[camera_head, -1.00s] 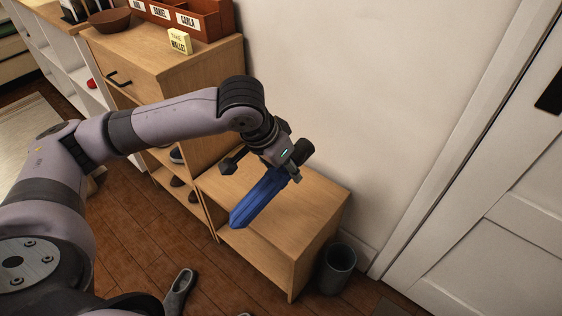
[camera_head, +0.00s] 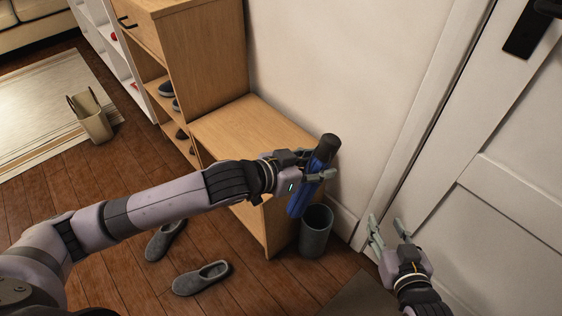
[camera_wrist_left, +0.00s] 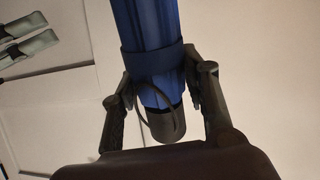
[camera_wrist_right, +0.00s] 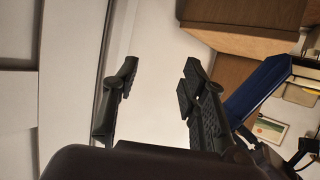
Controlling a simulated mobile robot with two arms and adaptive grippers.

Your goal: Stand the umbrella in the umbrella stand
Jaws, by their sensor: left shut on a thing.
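The folded blue umbrella (camera_head: 300,198) has a dark handle at its upper end. It is near upright and slightly tilted. My left gripper (camera_head: 318,170) is shut on it just below the handle; the left wrist view shows the blue cloth and strap (camera_wrist_left: 152,40) between its fingers. The grey, round, open-topped umbrella stand (camera_head: 316,232) is on the floor, beside the bench end. The umbrella's lower end appears at the left of the stand's rim; its exact height there is unclear. My right gripper (camera_head: 388,232) is open and empty, right of the stand; the umbrella also shows in the right wrist view (camera_wrist_right: 258,88).
A low wooden bench (camera_head: 235,125) stands against the wall, left of the stand. A white door (camera_head: 490,170) is at the right. Grey slippers (camera_head: 202,278) lie on the floor in front. A dark mat (camera_head: 355,298) lies before the door.

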